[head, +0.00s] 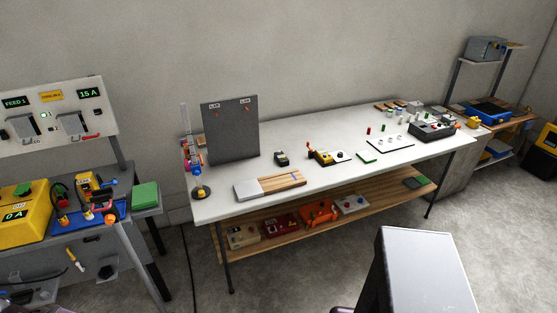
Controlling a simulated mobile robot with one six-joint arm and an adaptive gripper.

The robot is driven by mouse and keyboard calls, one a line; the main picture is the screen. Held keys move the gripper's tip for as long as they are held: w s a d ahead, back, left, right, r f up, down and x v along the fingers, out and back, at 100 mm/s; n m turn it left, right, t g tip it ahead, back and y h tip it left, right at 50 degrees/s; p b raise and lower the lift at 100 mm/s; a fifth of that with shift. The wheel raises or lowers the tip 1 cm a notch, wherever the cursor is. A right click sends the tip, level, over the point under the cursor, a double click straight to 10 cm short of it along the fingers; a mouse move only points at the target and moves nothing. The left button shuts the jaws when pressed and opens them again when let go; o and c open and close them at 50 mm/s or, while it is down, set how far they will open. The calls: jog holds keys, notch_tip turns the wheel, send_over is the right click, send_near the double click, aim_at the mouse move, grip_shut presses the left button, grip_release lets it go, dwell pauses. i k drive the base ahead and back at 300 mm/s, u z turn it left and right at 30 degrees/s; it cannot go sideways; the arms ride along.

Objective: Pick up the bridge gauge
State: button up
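I cannot tell for sure which item is the bridge gauge; the things on the white-topped workbench (335,183) are small in the head view. A yellow and black device (325,157) with an orange part sits near the bench's middle. A dark small instrument (281,158) stands left of it. A larger dark grey instrument (432,131) is at the right end. My gripper is not in view.
A dark upright panel (231,130) and a wood-and-metal board (270,185) are on the bench's left part. A wooden lower shelf (385,197) holds several coloured boxes. A panel station with a yellow unit (22,213) stands left. Floor shows in front of the bench.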

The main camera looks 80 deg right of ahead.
aim_at(278, 157)
jog(key=z, duration=0.4)
jog(key=i, duration=0.15)
jog(key=z, duration=0.1)
jog(key=k, duration=0.15)
jog(key=z, duration=3)
jog(key=i, duration=0.75)
